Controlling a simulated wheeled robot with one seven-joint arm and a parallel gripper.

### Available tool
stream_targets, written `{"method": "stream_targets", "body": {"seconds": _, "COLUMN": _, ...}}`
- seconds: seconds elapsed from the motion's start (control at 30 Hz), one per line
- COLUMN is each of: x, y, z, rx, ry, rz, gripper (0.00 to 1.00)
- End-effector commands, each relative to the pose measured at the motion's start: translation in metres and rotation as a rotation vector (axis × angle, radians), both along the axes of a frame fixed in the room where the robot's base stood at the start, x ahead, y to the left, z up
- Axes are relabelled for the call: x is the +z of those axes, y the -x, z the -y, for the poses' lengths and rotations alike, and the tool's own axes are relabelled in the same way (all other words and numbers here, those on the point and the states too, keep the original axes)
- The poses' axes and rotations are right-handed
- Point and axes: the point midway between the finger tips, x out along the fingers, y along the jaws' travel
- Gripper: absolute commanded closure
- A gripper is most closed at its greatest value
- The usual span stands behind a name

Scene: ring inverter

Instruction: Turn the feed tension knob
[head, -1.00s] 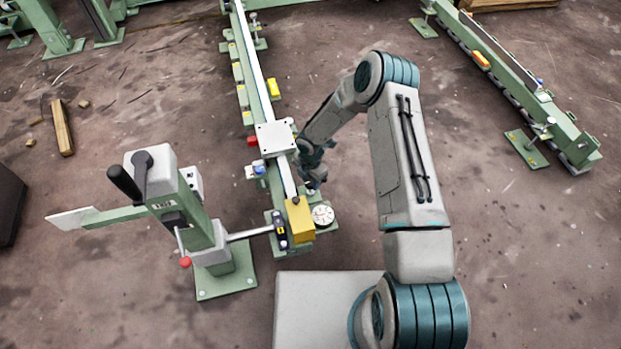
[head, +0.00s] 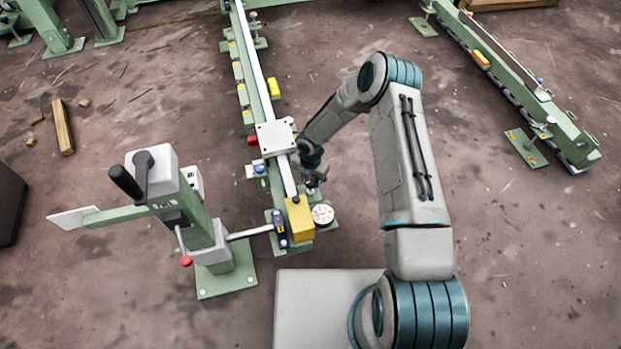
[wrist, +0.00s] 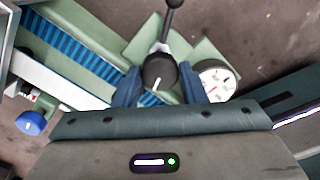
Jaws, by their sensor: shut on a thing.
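A round black knob (wrist: 159,71) with a white pointer line sits between the two blue fingers of my gripper (wrist: 161,88) in the wrist view. The fingers are shut on its sides. No label naming the knob is readable. In the head view my gripper (head: 313,179) is at the right side of the green rail, just above the round dial gauge. The knob is hidden there behind my gripper. The white dial gauge (wrist: 215,80) shows just right of the knob in the wrist view, and also in the head view (head: 322,214).
A yellow block (head: 299,218) sits at the rail's near end. A grey housing (head: 275,137) stands on the rail farther up. A green stand with a black crank handle (head: 126,183) is at left. A black-tipped lever (wrist: 167,22) rises behind the knob.

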Motion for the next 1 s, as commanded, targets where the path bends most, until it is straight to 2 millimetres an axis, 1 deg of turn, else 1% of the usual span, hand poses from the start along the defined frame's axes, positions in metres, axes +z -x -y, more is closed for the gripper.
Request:
{"method": "stream_targets", "body": {"seconds": 0.07, "x": 0.001, "y": -0.001, "z": -0.001, "rx": 0.0, "ry": -0.002, "rz": 0.002, "gripper": 0.85}}
{"method": "stream_targets", "body": {"seconds": 0.1, "x": 0.001, "y": -0.001, "z": -0.001, "rx": 0.0, "ry": -0.002, "rz": 0.002, "gripper": 0.57}}
{"method": "stream_targets", "body": {"seconds": 0.17, "x": 0.001, "y": -0.001, "z": -0.001, "rx": 0.0, "ry": -0.002, "rz": 0.002, "gripper": 0.41}}
{"method": "stream_targets", "body": {"seconds": 0.43, "x": 0.001, "y": 0.0, "z": 0.0, "rx": -0.001, "ry": -0.001, "rz": 0.0, "gripper": 0.41}}
{"method": "stream_targets", "body": {"seconds": 0.57, "x": 0.01, "y": -0.001, "z": 0.0, "rx": -0.001, "ry": -0.001, "rz": 0.002, "gripper": 0.41}}
{"method": "stream_targets", "body": {"seconds": 0.67, "x": 0.026, "y": -0.001, "z": -0.001, "rx": -0.001, "ry": -0.001, "rz": 0.004, "gripper": 0.41}}
{"method": "stream_targets", "body": {"seconds": 0.9, "x": 0.083, "y": -0.001, "z": 0.0, "rx": -0.001, "ry": -0.001, "rz": 0.004, "gripper": 0.41}}
{"method": "stream_targets", "body": {"seconds": 1.0, "x": 0.103, "y": -0.001, "z": -0.001, "rx": -0.001, "ry": -0.001, "rz": 0.003, "gripper": 0.41}}
